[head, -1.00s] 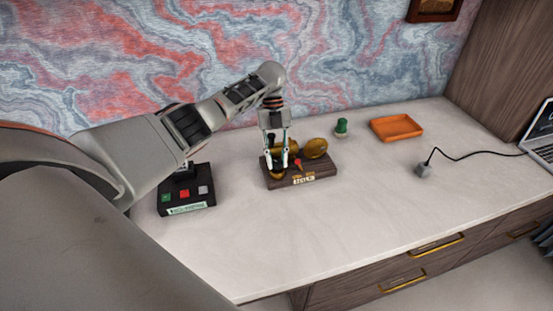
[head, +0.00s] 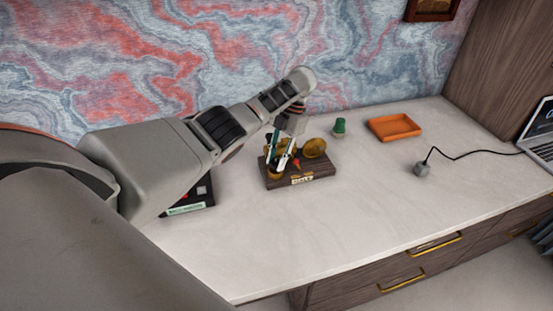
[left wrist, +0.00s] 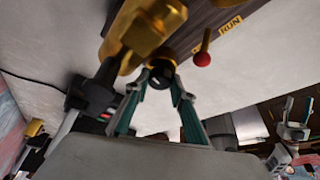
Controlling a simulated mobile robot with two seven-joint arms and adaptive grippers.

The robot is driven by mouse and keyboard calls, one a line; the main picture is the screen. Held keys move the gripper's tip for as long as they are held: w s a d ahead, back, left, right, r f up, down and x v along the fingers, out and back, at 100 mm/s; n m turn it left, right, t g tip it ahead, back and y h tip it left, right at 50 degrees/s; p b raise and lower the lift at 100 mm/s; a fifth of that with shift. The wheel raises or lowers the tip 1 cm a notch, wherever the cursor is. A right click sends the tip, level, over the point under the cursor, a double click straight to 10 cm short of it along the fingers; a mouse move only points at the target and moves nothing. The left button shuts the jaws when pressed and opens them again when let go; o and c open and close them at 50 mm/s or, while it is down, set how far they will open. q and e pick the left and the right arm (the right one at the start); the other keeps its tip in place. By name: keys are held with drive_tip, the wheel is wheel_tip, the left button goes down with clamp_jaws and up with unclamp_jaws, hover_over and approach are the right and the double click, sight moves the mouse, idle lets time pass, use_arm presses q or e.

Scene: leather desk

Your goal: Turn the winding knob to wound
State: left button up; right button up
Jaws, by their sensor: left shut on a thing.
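A small dark wooden stand (head: 322,170) with brass parts (head: 315,148), a red-tipped lever and a label sits on the desk. In the left wrist view the red ball-tipped lever (left wrist: 202,58) is beside a brass label reading RUN (left wrist: 232,23). My left gripper (head: 274,170) reaches down to the stand's left part, tilted. In the left wrist view its teal fingers (left wrist: 161,82) are shut on a dark round knob (left wrist: 160,70) at the brass part. In that view, what seems to be my right gripper (left wrist: 296,110) shows small at the right edge; its opening is unclear.
A green bell-shaped object (head: 339,127) and an orange tray (head: 395,127) stand behind right. A grey block (head: 422,170) trails a black cable to a laptop (head: 541,145). My arm partly hides a black button box (head: 195,200). The desk front is clear.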

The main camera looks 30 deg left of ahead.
sight(277, 161)
use_arm(q)
drive_tip(key=m, duration=0.2)
drive_tip(key=m+t+y, duration=0.1)
drive_tip(key=m, duration=0.1)
drive_tip(key=shift+d+m+y, duration=0.15)
drive_tip(key=shift+m+y, duration=0.15)
drive_tip(key=m+t+y, duration=0.1)
drive_tip(key=m, duration=0.3)
drive_tip(key=shift+s, duration=0.1)
drive_tip(key=shift+d+m, duration=0.1)
drive_tip(key=shift+m, duration=0.2)
drive_tip(key=o, duration=1.1)
drive_tip(key=shift+v, duration=3.95)
